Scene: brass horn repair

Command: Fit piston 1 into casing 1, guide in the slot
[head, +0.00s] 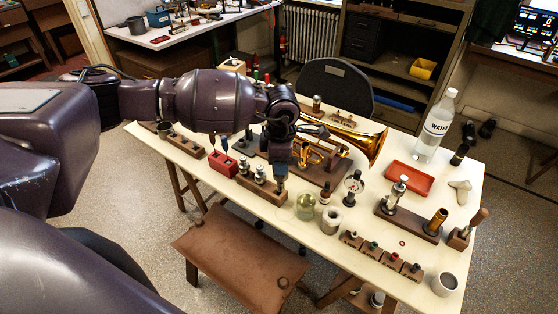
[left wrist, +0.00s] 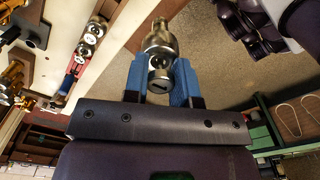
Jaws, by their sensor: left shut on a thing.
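My left gripper (head: 281,168) is over the right end of a wooden piston block (head: 262,187), in front of the horn. In the left wrist view its blue fingers (left wrist: 159,82) are shut on a metal piston (left wrist: 159,45), with a round hole in its side and a narrow stem at the far end. In the head view the held piston is mostly hidden by the gripper. Other pistons stand in the block, also seen in the left wrist view (left wrist: 87,42). The brass horn (head: 350,137) lies on a wooden stand; its valve casings (head: 308,156) are partly behind my gripper. My right gripper is out of view.
A red tool block (head: 222,164) stands left of the piston block. A glass jar (head: 305,206), a dark bottle (head: 325,192) and a dial gauge (head: 353,186) stand to the right. A red tray (head: 409,179) and water bottle (head: 435,128) are farther right.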

